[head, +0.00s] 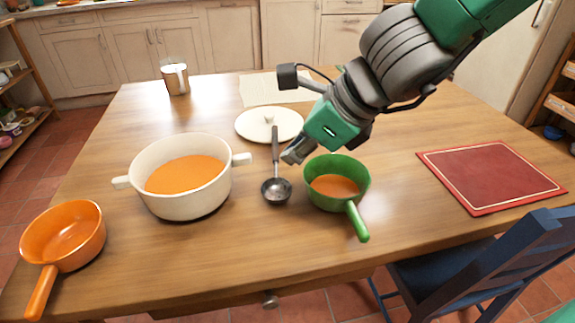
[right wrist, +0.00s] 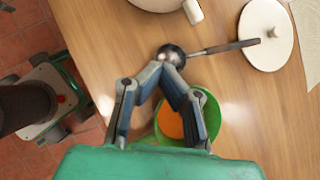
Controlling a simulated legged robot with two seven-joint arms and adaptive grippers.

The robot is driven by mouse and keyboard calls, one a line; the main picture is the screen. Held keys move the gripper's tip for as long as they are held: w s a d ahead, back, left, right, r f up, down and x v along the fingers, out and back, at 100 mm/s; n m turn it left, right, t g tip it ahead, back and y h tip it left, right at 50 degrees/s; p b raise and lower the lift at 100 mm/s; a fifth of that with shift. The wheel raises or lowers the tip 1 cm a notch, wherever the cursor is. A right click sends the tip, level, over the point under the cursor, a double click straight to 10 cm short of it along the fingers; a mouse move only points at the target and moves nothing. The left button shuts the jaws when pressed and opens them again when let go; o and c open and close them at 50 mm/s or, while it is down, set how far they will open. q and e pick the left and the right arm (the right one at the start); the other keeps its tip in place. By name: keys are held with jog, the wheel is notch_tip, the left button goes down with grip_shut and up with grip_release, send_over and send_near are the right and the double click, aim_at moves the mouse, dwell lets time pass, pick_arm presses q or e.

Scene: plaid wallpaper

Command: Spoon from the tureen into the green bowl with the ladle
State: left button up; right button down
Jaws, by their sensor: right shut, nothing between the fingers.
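The cream tureen (head: 190,205) stands at left centre with orange soup in it. The green bowl (head: 322,202), with a handle toward the front, also holds orange soup; it shows partly behind my fingers in the right wrist view (right wrist: 212,112). The ladle (head: 277,190) lies on the table between them, its dark handle pointing back and overlapping the white lid (head: 257,128). The ladle's bowl shows just beyond my fingertips in the right wrist view (right wrist: 172,55). My right gripper (head: 291,156) is shut and empty, above the table between ladle and green bowl. My left gripper is out of view.
An orange pan (head: 62,238) stands at the front left. A metal mug (head: 176,79) and a pale cloth (head: 262,89) are at the back. A red mat (head: 490,177) lies at the right. A blue chair (head: 500,265) stands at the front right edge.

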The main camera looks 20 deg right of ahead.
jog(key=shift+t+y, duration=0.4)
jog(key=shift+w+p+v, duration=0.2)
jog(key=shift+p+v, duration=0.9)
jog(key=shift+v, duration=0.9)
jog(key=shift+r, duration=0.2)
